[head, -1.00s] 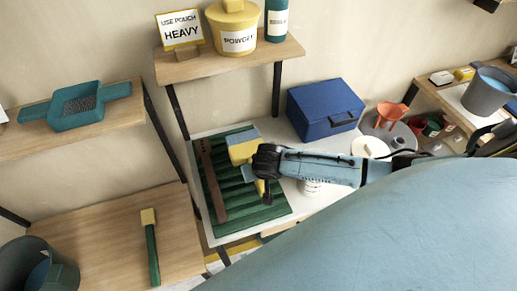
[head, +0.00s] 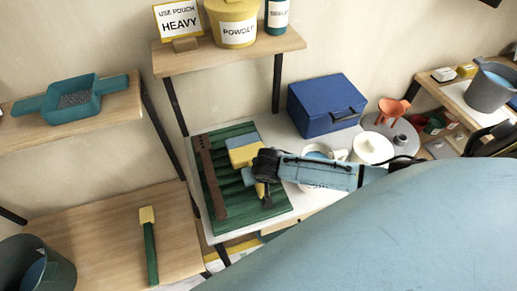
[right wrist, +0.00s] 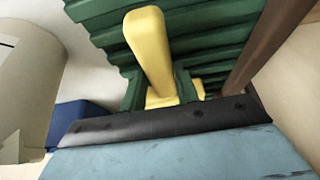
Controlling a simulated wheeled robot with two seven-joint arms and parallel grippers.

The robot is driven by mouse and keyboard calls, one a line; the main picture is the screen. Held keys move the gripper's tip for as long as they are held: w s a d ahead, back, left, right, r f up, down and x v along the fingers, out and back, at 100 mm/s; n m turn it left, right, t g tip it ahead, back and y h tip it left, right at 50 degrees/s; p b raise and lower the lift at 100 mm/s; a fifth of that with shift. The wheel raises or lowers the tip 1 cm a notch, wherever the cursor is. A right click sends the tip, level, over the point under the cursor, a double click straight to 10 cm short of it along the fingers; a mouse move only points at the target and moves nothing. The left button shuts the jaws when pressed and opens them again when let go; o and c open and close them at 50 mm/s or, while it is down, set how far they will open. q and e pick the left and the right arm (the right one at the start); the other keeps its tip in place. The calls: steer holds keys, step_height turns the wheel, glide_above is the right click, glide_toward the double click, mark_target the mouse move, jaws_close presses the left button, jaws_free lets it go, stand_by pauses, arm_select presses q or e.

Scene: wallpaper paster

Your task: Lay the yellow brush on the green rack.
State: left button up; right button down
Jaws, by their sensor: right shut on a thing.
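The yellow brush (head: 245,154), with a grey-blue end, is over the green rack (head: 236,196), at or very near its slats. I cannot tell if it fully rests on them. My right gripper (head: 266,170) is shut on the brush, reaching in from the right. The right wrist view shows a yellow part of the brush (right wrist: 150,45) in front of the green slats (right wrist: 210,35); the grip itself is partly hidden. A brown strip (head: 211,177) lies on the rack to the left of the brush. My left gripper is not in view.
A blue box (head: 322,105) stands to the right behind the rack. A white pot (head: 318,152) is partly hidden by my right arm. A green-handled tool (head: 150,245) lies on the left bench. A shelf above bears a yellow powder tub (head: 234,25).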

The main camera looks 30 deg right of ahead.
steer(key=shift+f+b, duration=0.45)
steer(key=shift+f, duration=0.3)
steer(key=c, duration=1)
jaws_free()
steer(key=shift+o, duration=0.2)
steer(key=shift+r, duration=0.1)
steer(key=p+v, duration=0.2)
steer(key=v, duration=1.1)
steer(key=shift+s+r, duration=0.1)
